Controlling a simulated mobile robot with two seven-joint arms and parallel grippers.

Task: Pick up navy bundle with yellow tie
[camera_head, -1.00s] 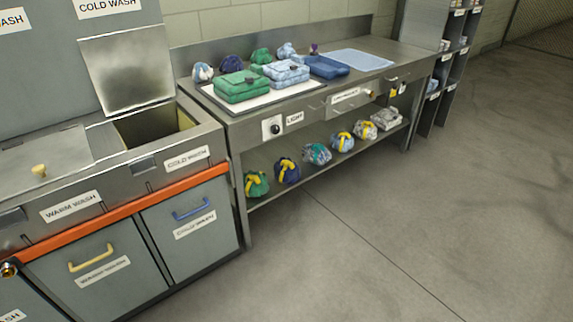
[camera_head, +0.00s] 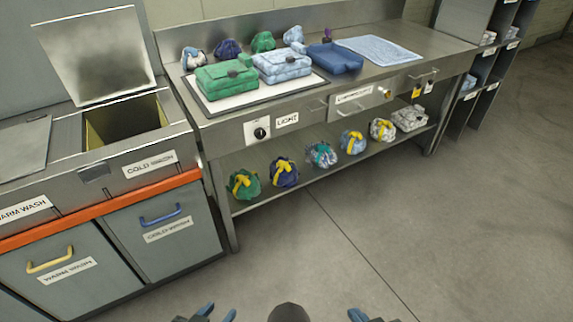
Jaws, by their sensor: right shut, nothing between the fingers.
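The navy bundle with the yellow tie (camera_head: 292,180) sits on the lower shelf of the steel table, between a green bundle with a yellow tie (camera_head: 243,187) on its left and a patterned bundle with a teal tie (camera_head: 321,154) on its right. My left gripper (camera_head: 217,312) shows at the bottom edge with its blue fingertips apart and nothing between them. My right gripper (camera_head: 358,315) shows at the bottom edge, partly cut off, shut and empty. Both grippers are well apart from the bundle.
The lower shelf (camera_head: 262,201) also holds several bundles further right. The tabletop above carries green and light blue folded bags (camera_head: 283,66), a dark blue tray (camera_head: 335,59) and small bundles. Wash bins (camera_head: 163,233) stand at left. The floor (camera_head: 420,220) in front is clear.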

